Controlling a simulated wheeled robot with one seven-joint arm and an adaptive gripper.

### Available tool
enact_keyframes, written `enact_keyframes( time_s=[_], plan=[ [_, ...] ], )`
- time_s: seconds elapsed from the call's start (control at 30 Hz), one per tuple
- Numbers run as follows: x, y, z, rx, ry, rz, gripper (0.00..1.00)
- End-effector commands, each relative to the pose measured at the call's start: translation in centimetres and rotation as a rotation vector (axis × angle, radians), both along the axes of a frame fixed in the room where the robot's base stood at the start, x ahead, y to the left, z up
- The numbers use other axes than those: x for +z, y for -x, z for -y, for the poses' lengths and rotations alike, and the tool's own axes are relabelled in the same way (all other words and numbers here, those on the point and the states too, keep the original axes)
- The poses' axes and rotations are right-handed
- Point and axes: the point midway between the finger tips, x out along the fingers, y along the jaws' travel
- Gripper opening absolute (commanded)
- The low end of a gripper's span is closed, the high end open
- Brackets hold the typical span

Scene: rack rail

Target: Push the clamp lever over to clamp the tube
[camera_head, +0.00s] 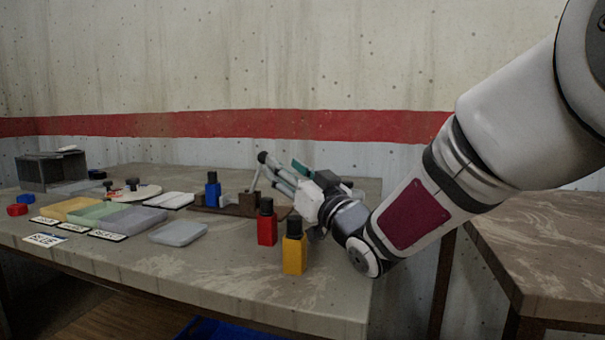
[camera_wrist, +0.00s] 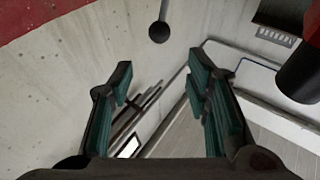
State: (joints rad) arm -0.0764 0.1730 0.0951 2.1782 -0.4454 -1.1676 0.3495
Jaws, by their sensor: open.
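The clamp lever (camera_head: 256,175) appears as a thin rod with a dark ball knob, rising from a brown fixture (camera_head: 248,203) at the back of the table. In the wrist view a black ball knob (camera_wrist: 159,32) on a thin rod shows beyond the fingertips, between them sideways. My gripper (camera_head: 284,172) is close to the lever's right side in the head view. Its teal-padded fingers are spread and empty in the wrist view (camera_wrist: 160,82). I cannot tell whether it touches the lever. I cannot make out the tube clearly.
Coloured trays (camera_head: 135,222) and a clear lid (camera_head: 178,233) lie further left. The front right tabletop is clear.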

Motion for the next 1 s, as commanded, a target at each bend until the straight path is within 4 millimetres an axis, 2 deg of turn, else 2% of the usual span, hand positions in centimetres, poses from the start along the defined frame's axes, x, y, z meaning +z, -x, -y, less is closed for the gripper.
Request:
enact_keyframes(
  time_s=[0.1, 0.3, 0.67, 0.7, 0.87, 0.9, 1.0],
  plan=[
    [0.1, 1.9, 1.4, -0.003, 0.001, 0.001, 0.44],
    [0.0, 3.8, 2.6, -0.002, 0.0, 0.0, 0.44],
    [0.0, 4.3, 2.9, -0.001, 0.0, 0.0, 0.44],
    [0.0, 4.3, 2.9, -0.001, 0.0, 0.0, 0.4],
    [0.0, 4.2, 3.3, -0.025, 0.015, -0.016, 0.03],
    [0.0, 4.2, 3.6, -0.042, 0.026, -0.028, 0.0],
    [-0.3, 4.1, 4.8, -0.103, 0.067, -0.077, 0.0]
  ],
)
